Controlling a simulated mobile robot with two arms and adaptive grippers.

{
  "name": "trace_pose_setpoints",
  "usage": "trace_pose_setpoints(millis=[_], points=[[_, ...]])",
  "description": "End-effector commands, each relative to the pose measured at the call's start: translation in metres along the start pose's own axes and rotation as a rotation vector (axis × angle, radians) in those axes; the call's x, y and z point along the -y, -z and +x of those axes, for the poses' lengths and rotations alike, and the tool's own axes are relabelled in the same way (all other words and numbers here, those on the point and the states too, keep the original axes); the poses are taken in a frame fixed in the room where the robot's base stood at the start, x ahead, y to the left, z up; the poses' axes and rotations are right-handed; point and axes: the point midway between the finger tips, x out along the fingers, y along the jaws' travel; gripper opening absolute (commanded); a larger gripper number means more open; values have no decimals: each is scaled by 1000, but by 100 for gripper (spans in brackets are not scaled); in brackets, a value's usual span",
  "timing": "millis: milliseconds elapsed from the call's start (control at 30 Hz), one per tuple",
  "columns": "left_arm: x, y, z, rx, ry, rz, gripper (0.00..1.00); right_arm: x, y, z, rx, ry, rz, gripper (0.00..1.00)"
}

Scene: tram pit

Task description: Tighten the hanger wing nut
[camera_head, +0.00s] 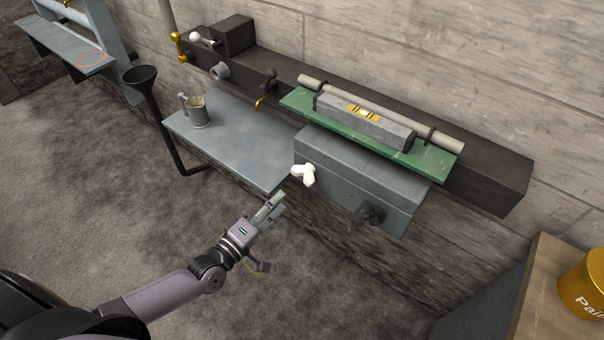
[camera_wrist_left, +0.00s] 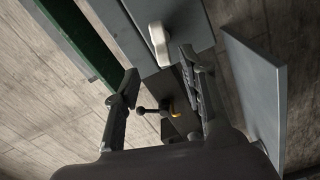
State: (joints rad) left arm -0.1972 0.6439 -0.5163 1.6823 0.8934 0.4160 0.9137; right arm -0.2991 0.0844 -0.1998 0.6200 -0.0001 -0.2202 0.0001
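A white lobed knob, which looks like the wing nut (camera_head: 303,174), sits at the left end of a grey box (camera_head: 370,179) under a green shelf. It also shows in the left wrist view (camera_wrist_left: 159,42), near the right fingertip. My left gripper (camera_head: 277,204) is in front of and a little below the wing nut in the head view, apart from it there. In the left wrist view my left gripper (camera_wrist_left: 160,66) has its fingers spread, with nothing held between them. Whether the right finger touches the nut is unclear. My right gripper is not in view.
A dark knob (camera_head: 368,214) projects from the box front.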

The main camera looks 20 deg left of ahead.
Motion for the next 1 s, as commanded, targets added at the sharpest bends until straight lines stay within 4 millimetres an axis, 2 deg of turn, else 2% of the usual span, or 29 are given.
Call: trace_pose_setpoints(millis=[33, 300, 500, 700, 1000], points=[[-3, 1, 13, -2, -3, 1, 38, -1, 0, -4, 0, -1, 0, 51], [-2, 1, 71, -1, -1, 3, 38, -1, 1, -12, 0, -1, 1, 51], [0, 0, 101, 1, 1, 2, 38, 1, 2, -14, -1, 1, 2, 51], [1, 0, 114, 1, 2, 2, 38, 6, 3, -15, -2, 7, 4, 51], [1, 0, 114, 1, 2, 2, 36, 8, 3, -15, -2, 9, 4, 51]])
